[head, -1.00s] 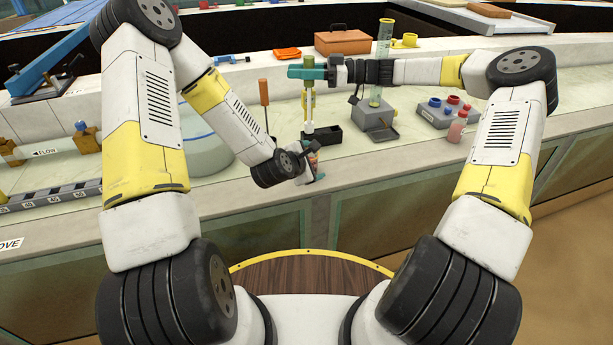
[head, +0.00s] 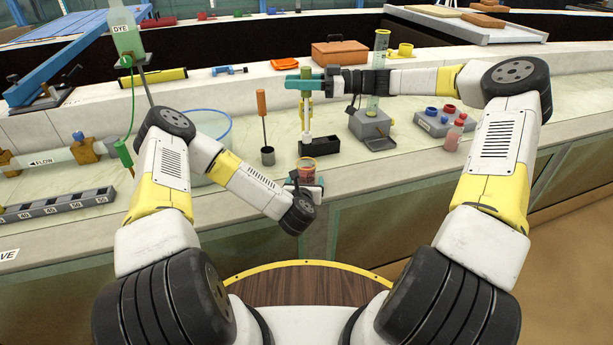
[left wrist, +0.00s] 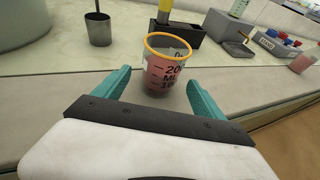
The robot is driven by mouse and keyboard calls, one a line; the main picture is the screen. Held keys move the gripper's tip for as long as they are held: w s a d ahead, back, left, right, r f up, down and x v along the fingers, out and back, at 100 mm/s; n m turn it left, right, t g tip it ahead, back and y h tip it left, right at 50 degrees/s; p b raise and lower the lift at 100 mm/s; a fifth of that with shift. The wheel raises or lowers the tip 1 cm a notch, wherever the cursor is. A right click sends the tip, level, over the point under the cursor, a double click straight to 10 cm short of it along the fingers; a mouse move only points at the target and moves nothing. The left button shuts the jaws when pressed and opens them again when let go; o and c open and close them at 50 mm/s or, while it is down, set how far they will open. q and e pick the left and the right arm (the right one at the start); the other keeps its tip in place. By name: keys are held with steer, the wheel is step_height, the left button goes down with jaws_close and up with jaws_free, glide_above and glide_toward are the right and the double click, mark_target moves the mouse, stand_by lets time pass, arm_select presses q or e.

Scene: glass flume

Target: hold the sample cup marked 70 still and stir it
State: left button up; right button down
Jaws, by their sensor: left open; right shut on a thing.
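The sample cup (head: 307,168) stands upright near the counter's front edge. In the left wrist view the cup (left wrist: 166,68) has an orange rim, reddish liquid and black ML marks; a white label on its far side is only partly visible, and I cannot read 70. My left gripper (head: 306,184) is open, its teal fingers on either side of the cup, with no clear contact. My right gripper (head: 306,83) is shut on a stirrer (head: 308,110) with a yellow-green handle, upright above the black holder (head: 322,147). I cannot tell whether its lower end is inside the holder.
An orange-handled tool (head: 262,104) stands in a small grey pot (head: 267,156) left of the holder. A round clear tank (head: 212,150) is at left.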

arm_select(q)
steer(key=x, duration=0.8)
steer(key=shift+w, duration=0.2)
steer(key=c, duration=1.5)
steer(key=shift+o, duration=0.2)
arm_select(e)
step_height(320, 180, down, 17)
steer(key=shift+r, duration=0.2)
